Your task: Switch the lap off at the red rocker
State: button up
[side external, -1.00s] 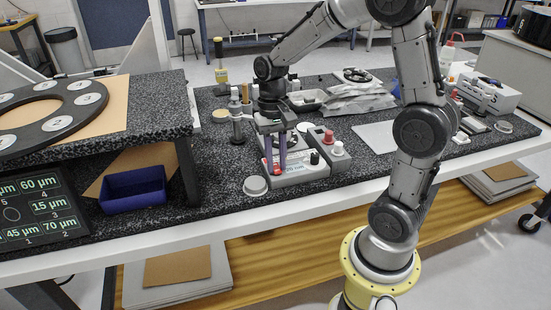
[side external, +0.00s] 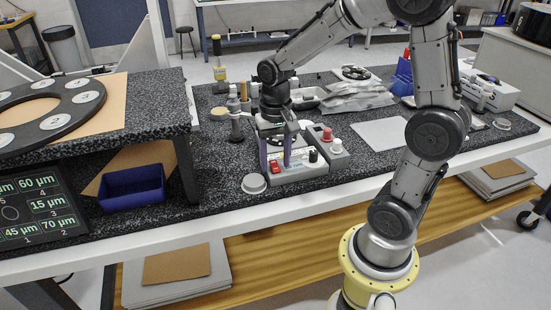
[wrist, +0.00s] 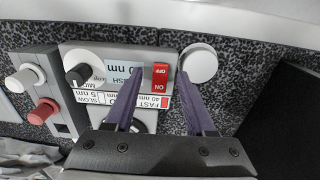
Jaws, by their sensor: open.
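The red rocker (wrist: 160,77) is marked OFF and ON and sits at one end of the control box (wrist: 125,57). In the side view the rocker (side external: 274,167) shows between my fingers at the box's left front. I cannot tell which end of it is pressed in. My gripper (side external: 276,166) points down over that end of the box. In the wrist view my gripper (wrist: 160,72) is open and empty, its two purple fingers on either side of the rocker. I cannot tell whether the tips touch the box.
A round light disc (side external: 254,183) lies close by. A blue bin (side external: 133,189) stands left under the raised shelf. A pale sheet (side external: 382,134) lies right.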

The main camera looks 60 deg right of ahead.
aim_at(275, 168)
notch_tip(275, 168, up, 14)
dwell(0.6)
jog(key=s+a+r+n+t, duration=0.2)
jog(key=s+a+n+t, duration=0.1)
jog(key=s+a, duration=0.3)
jog(key=s+f+n+t, duration=0.2)
jog(key=s+f+n, duration=0.4)
jog(key=shift+a+t, duration=0.25)
jog(key=shift+t, duration=0.05)
